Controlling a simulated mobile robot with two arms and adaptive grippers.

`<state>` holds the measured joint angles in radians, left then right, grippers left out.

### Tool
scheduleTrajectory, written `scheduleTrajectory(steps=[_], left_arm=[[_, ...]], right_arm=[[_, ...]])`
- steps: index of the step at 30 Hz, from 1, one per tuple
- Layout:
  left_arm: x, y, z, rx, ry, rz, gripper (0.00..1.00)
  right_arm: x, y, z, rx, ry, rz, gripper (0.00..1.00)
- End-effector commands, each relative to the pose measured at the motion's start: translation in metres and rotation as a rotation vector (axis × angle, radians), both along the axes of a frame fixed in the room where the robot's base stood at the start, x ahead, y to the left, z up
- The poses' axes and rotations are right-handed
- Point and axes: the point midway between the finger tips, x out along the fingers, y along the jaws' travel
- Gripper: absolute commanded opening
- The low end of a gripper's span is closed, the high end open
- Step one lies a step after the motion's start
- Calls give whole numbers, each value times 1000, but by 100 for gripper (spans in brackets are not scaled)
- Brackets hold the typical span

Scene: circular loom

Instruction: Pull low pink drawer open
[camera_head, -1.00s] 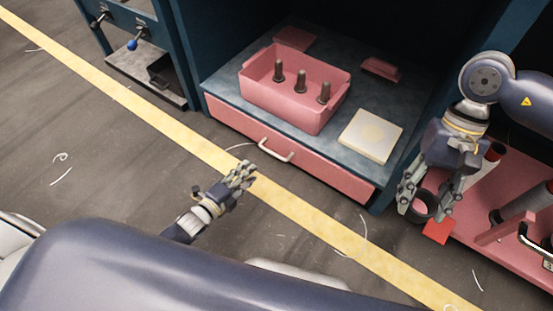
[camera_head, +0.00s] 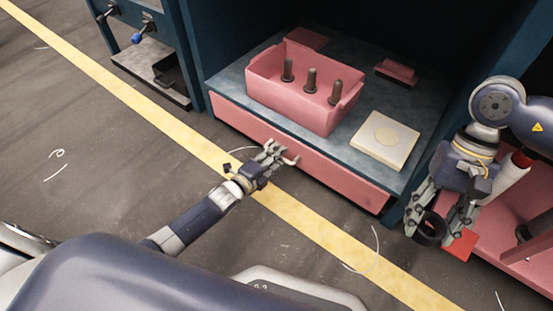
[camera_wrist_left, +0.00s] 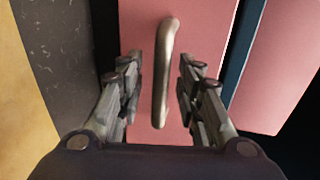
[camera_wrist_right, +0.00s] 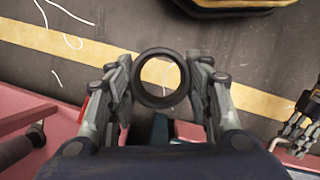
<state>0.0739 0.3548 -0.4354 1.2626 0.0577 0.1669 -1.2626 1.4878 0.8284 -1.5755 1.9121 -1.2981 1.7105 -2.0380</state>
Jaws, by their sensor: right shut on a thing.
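The low pink drawer (camera_head: 340,180) is shut beneath the blue-grey shelf of the cabinet. Its pale bar handle (camera_wrist_left: 166,75) runs between the two fingers of my left gripper (camera_wrist_left: 160,90) in the left wrist view. The fingers are apart on both sides of it. In the head view my left gripper (camera_head: 275,153) is at the drawer front and partly covers the handle. My right gripper (camera_wrist_right: 160,85) is shut on a dark ring (camera_wrist_right: 159,79), which it holds at the right, in front of the pink rack.
On the shelf stand a pink bin (camera_head: 300,105) with dark pegs and a cream square block (camera_head: 385,140). A pink rack (camera_head: 510,225) stands at the right, with a red piece (camera_head: 461,245) near my right gripper. The floor before the drawer is clear, crossed by a yellow stripe (camera_head: 310,225).

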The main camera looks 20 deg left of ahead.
Motion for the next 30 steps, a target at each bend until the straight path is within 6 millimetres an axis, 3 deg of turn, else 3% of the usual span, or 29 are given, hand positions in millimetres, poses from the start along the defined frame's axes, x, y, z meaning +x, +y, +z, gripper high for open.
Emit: scheduleTrajectory(steps=[11, 15, 16, 25, 30], left_arm=[[5, -2, -1, 0, 1, 0, 33], [5, -2, -1, -1, 0, 0, 1], [5, -2, -1, -1, 0, 0, 0], [1, -1, 0, 0, 2, 0, 0], [-16, 5, 2, 0, 5, 0, 0]], right_arm=[[0, 0, -3, 0, 0, 0, 18], [0, 0, -3, 0, 0, 0, 18], [0, 0, -3, 0, 0, 0, 18], [0, 0, 0, 0, 0, 0, 18], [0, 0, 13, 0, 0, 0, 18]])
